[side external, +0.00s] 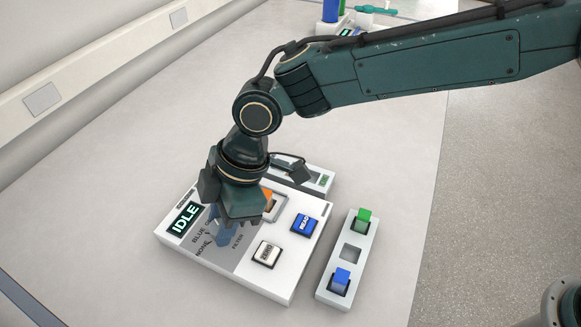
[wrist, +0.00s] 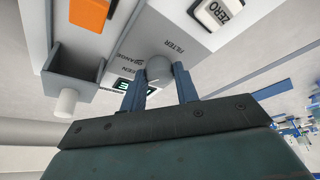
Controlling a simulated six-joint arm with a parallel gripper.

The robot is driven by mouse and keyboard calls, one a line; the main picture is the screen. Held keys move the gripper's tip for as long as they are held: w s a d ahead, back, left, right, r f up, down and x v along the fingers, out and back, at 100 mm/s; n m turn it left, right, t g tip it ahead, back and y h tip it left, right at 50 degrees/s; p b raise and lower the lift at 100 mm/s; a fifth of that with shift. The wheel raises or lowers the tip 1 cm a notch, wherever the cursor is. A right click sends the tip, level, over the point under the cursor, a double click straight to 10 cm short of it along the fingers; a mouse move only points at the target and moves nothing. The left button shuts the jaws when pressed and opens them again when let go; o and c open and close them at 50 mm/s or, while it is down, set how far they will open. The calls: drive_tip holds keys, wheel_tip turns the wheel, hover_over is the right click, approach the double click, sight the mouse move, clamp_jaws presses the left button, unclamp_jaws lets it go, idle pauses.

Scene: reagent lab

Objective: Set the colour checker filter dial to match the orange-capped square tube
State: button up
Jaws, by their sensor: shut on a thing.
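The colour checker (side external: 278,275) is a white box with a grey panel and a screen (side external: 186,218) reading IDLE. The orange-capped square tube (side external: 267,198) sits in the checker's well; its orange cap also shows in the wrist view (wrist: 90,12). The filter dial (wrist: 158,68) is a grey round knob. My gripper (wrist: 160,84) is shut on the dial, one blue finger on each side. In the side view my gripper (side external: 222,236) points down over the panel and hides the dial. BLUE and NONE labels show there; which label the dial points to I cannot tell.
A blue READ button (side external: 304,225) and a white ZERO button (side external: 266,254) are on the checker. A white rack (side external: 334,302) at its right holds a green-capped tube (side external: 363,219) and a blue-capped tube (side external: 341,279), with an empty middle slot. The bench at left is clear.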

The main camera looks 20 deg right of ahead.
drive_tip(key=m+t, duration=0.1)
drive_tip(key=m, duration=0.3)
drive_tip(key=shift+s+m+t, duration=0.2)
drive_tip(key=shift+m+t, duration=0.1)
drive_tip(key=shift+t, duration=0.1)
drive_tip(key=shift+m+t+h, duration=0.4)
drive_tip(key=shift+m+t, duration=0.2)
drive_tip(key=shift+m, duration=0.9)
drive_tip(key=o, duration=1)
drive_tip(key=v, duration=1.4)
drive_tip(key=shift+a, duration=0.1)
